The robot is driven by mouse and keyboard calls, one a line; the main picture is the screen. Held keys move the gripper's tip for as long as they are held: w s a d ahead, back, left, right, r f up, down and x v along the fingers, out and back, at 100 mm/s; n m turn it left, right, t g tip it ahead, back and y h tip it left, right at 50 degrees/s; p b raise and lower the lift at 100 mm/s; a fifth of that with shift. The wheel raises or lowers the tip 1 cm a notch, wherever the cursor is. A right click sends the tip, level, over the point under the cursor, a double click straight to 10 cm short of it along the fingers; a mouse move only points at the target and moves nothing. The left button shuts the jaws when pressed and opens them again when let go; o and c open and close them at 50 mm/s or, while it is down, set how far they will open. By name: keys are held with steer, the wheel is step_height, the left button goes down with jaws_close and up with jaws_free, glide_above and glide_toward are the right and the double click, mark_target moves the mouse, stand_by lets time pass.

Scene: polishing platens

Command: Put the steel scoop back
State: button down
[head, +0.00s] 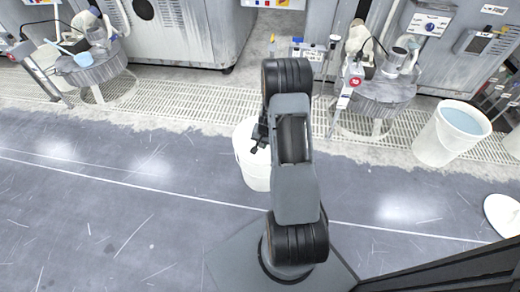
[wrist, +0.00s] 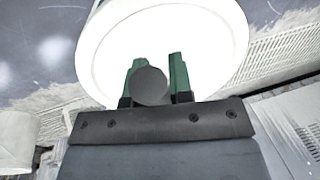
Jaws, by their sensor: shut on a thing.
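My gripper (head: 259,138) hangs over a white bucket (head: 254,178) on the floor, partly hidden by my arm. In the wrist view, the green fingers of my gripper (wrist: 157,80) are closed around a dark grey round end (wrist: 150,86). This appears to be the end of the steel scoop's handle; the rest of the scoop is hidden. Behind the fingers, the white bucket (wrist: 205,45) fills much of the wrist view. I cannot tell whether the scoop touches the bucket.
A bucket of pale blue liquid (head: 447,143) stands at the right, with a white round thing (head: 504,214) nearer me. Two round grey stands (head: 90,72) (head: 384,92) carry machine parts. Grey machines line the back. The floor at left is clear.

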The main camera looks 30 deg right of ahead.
steer(key=shift+w+a+f, duration=0.15)
steer(key=shift+w+f, duration=0.05)
steer(key=shift+f, duration=0.15)
steer(key=shift+w+f+b, duration=0.15)
steer(key=shift+f+b, duration=0.75)
steer(key=shift+f, duration=0.7)
steer(key=shift+f, duration=0.25)
steer(key=c, duration=1)
jaws_free()
steer(key=shift+r, duration=0.1)
